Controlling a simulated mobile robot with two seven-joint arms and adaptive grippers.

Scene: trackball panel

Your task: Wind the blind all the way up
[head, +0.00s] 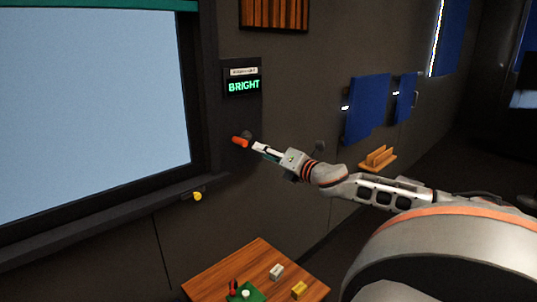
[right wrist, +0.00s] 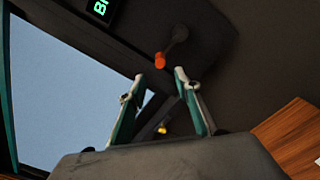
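The teal blind (head: 100,5) shows as a narrow band along the top of the pale window (head: 90,110). A crank with an orange knob (head: 241,141) is on the dark wall panel right of the window. The knob also shows in the right wrist view (right wrist: 160,61), on an arm from a round hub (right wrist: 179,34). My right gripper (head: 254,146) is open and empty, its fingers pointing at the knob. In the right wrist view the knob appears just beyond the two spread fingertips, apart from them. My left gripper is not in view.
A display (head: 243,86) above the crank reads BRIGHT. A yellow knob (head: 197,196) sits at the window sill. Below is a wooden table (head: 255,262) with several small items. Blue cloths (head: 368,108) and a small wooden rack (head: 378,158) are on the wall to the right.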

